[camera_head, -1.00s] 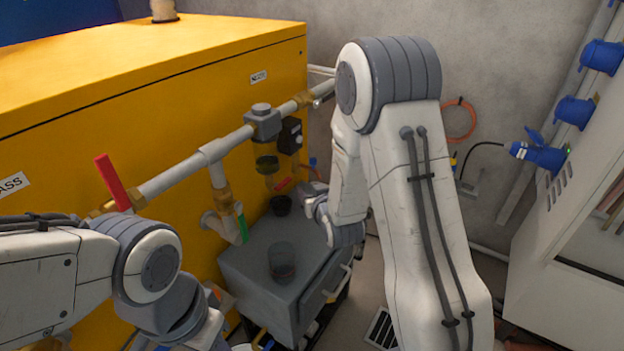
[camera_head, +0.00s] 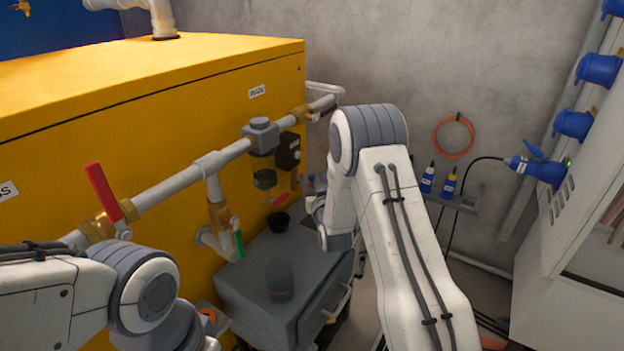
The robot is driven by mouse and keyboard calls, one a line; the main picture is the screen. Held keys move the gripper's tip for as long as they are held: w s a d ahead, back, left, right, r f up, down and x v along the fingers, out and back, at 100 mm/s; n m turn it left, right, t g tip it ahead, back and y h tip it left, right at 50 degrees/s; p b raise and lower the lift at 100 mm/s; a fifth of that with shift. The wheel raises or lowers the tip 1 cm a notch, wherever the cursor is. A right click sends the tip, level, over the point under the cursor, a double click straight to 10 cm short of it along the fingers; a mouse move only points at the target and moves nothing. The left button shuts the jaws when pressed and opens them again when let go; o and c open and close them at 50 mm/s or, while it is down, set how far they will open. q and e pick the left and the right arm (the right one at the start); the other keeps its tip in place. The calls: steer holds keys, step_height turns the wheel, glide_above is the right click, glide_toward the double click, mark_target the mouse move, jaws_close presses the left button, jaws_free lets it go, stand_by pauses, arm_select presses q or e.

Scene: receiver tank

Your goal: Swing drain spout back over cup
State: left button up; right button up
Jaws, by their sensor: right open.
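A dark, see-through cup (camera_head: 281,281) stands on the grey cabinet top below the pipework. A pipe branch with a green-handled valve (camera_head: 238,239) comes down left of the cup. A small black cup-shaped piece (camera_head: 279,222) sits at the cabinet's back edge, under the bowl with a red lever (camera_head: 279,199). I cannot tell which of these parts is the drain spout. My right gripper (camera_head: 310,189) is open and empty, just right of the filter bowls, partly hidden by its own wrist. My left arm comes in at the lower left; its gripper is out of view.
The yellow tank (camera_head: 150,150) fills the left, with a grey pipe (camera_head: 175,188) and a red-handled valve (camera_head: 104,192) along its front. A white cabinet (camera_head: 575,245) with blue sockets stands at the right. A hose coil (camera_head: 453,137) hangs on the back wall.

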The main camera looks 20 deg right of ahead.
steer(key=shift+w, duration=0.6)
jaws_close()
steer(key=shift+d, duration=0.1)
stand_by(1.0)
